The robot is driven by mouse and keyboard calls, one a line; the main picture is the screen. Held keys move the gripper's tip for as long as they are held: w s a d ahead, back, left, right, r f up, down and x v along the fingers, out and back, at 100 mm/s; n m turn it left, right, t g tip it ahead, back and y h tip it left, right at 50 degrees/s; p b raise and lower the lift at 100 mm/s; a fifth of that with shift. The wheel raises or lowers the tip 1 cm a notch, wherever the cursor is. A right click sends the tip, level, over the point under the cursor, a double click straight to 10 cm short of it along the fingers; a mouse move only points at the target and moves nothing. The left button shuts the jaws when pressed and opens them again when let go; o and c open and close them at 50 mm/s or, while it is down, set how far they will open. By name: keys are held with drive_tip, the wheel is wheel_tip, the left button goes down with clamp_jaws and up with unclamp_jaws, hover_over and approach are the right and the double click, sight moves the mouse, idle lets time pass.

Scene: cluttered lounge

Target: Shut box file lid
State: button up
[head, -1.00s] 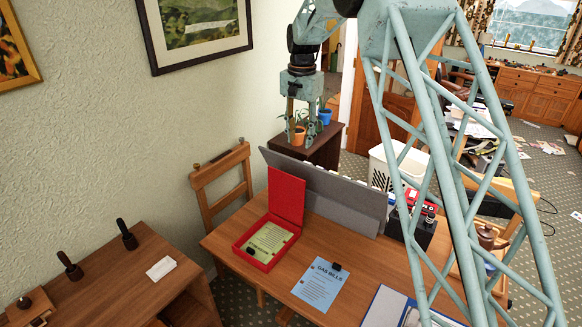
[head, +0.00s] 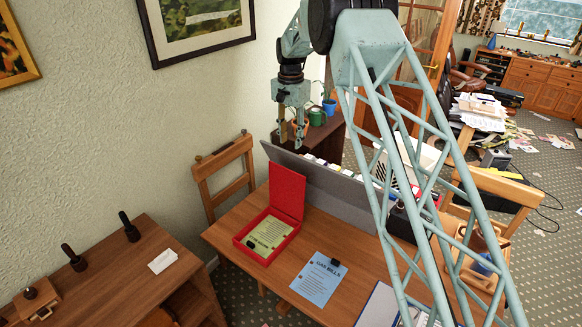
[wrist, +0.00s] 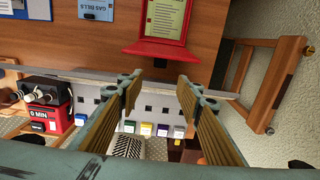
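The red box file stands on the wooden table with its lid (head: 287,190) raised upright at the back. Its open tray (head: 265,259) holds a yellowish printed sheet with a dark clip. My gripper (head: 291,132) points down above and behind the lid, in line with the grey divider, apart from the file. In the wrist view, my gripper (wrist: 155,84) is open with nothing between its fingers. The lid (wrist: 155,50) shows there just beyond the fingertips, seen nearly edge-on, with the sheet beyond it.
A grey divider panel (head: 340,193) stands along the table's back edge, close behind the lid. A blue "Gas Bills" sheet (head: 320,279) lies right of the file. A wooden chair (head: 223,172) stands at the left. Potted plants (head: 329,105) stand on a cabinet behind.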

drive_tip(key=shift+f, duration=0.15)
drive_tip(key=shift+f+p, duration=0.9)
drive_tip(key=shift+f, duration=5.85)
clamp_jaws()
drive_tip(key=shift+s+a, duration=0.1)
